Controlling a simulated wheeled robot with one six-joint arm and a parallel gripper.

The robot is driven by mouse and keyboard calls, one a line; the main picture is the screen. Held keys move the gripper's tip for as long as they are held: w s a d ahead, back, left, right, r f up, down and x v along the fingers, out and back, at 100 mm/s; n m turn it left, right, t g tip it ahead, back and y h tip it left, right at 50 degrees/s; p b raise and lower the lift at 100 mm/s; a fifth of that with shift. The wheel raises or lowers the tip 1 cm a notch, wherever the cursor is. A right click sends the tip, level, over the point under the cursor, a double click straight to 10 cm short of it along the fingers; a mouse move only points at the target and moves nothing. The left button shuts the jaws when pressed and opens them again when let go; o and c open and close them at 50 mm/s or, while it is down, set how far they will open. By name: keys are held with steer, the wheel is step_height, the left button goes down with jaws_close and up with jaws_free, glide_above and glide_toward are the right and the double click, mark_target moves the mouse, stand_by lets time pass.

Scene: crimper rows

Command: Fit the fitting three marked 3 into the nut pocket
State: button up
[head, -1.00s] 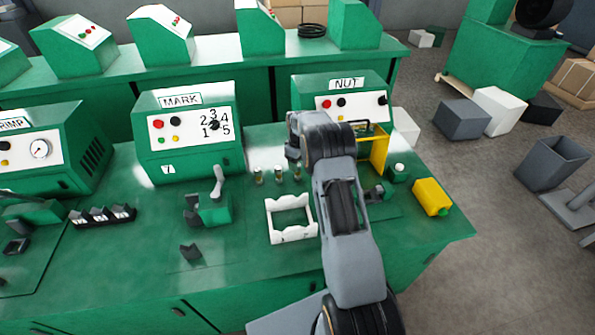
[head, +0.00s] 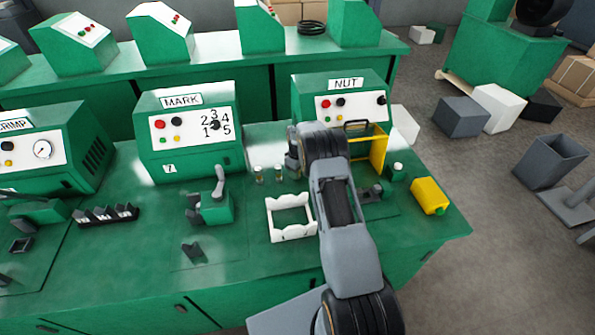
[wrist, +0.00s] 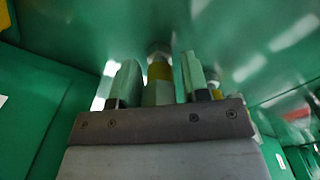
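Two small brass-and-green fittings stand upright on the bench left of my arm, one fitting (head: 258,174) and another (head: 279,173). My gripper (head: 293,160) is low over the bench just right of them, and hides the third fitting's place in the head view. In the wrist view a fitting (wrist: 159,78) stands between the two fingers of my gripper (wrist: 158,85). The fingers are apart, with a narrow gap at its right side. Its number cannot be read. The nut station's fixture (head: 371,193), partly behind my arm, is below the NUT panel; its pocket is not clear.
A white cradle frame (head: 269,222) lies in front of the fittings. The MARK machine (head: 190,150) is left.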

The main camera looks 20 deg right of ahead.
steer(key=c, duration=0.7)
steer(key=shift+r, duration=0.1)
steer(key=shift+c, duration=0.2)
